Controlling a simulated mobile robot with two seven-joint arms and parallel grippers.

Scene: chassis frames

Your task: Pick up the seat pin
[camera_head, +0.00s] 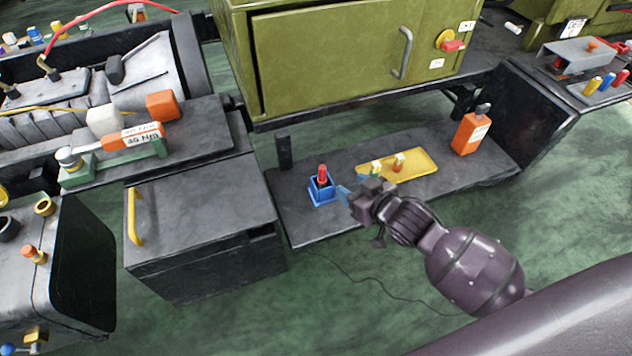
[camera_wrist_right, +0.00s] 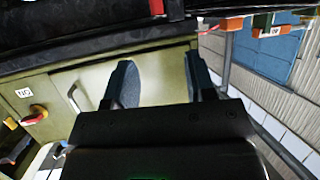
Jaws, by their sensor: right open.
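A red-topped pin (camera_head: 322,173) stands upright in a small blue holder (camera_head: 322,193) on the low dark shelf. Two small pins, one with an orange-red top (camera_head: 398,161), stand in a yellow tray (camera_head: 420,165) farther right. I cannot tell for sure which of these is the seat pin. My left gripper is not in view.
An olive cabinet (camera_head: 330,60) overhangs the back of the shelf (camera_head: 300,218). An orange bottle (camera_head: 471,130) stands at the shelf's right. A dark box with a yellow handle (camera_head: 135,216) is at the left. The green floor in front is mostly clear, with a thin cable.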

